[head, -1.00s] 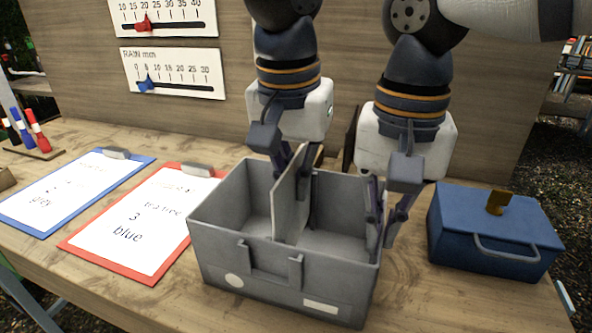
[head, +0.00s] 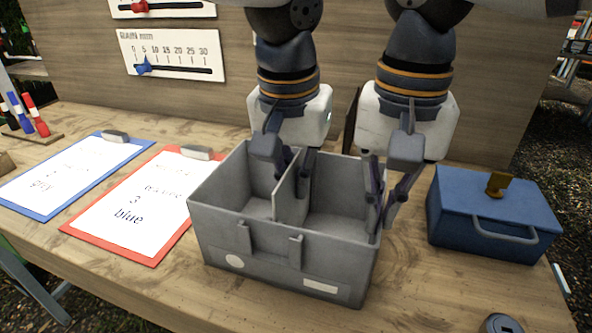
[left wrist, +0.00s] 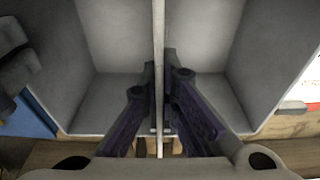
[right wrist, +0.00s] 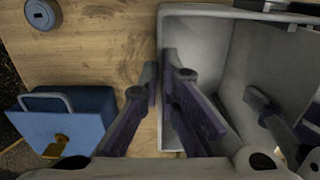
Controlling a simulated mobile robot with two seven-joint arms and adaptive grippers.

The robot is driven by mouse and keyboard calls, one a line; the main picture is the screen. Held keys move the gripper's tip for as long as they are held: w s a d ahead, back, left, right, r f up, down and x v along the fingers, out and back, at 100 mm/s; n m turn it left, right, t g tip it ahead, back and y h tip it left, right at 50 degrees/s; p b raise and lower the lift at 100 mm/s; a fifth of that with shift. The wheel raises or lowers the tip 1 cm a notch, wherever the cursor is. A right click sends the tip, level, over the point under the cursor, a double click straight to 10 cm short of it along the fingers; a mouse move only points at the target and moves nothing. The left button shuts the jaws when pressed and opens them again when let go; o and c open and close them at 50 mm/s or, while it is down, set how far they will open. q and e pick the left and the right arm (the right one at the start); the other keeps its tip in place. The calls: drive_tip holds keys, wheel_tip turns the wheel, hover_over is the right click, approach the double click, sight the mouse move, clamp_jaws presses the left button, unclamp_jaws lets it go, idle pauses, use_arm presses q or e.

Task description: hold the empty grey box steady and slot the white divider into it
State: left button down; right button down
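The grey box (head: 270,262) stands on the bench in the middle of the head view, with nothing in it but the white divider (head: 287,196). The divider stands upright inside, across the middle, its top about level with the rim. My left gripper (head: 292,172) is shut on the divider's top edge; the divider also shows between its fingers in the left wrist view (left wrist: 158,40). My right gripper (head: 376,200) is shut on the box's right wall, one finger inside and one outside, also seen in the right wrist view (right wrist: 163,72). The divider's lower end is partly hidden.
A blue lidded box (head: 490,220) with a handle stands close to the right of the grey box. A red clipboard (head: 135,215) and a blue clipboard (head: 70,175) lie to the left. A dark round object (head: 500,323) is at the front right. A wooden panel rises behind.

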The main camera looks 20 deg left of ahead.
use_arm(q)
drive_tip(key=c, duration=1.7)
unclamp_jaws()
drive_tip(key=r, duration=0.4)
drive_tip(key=s+r, duration=0.1)
drive_tip(key=r, duration=0.3)
drive_tip(key=s+r, duration=0.1)
drive_tip(key=r, duration=0.2)
drive_tip(key=shift+r, duration=0.4)
drive_tip(key=shift+w, duration=0.1)
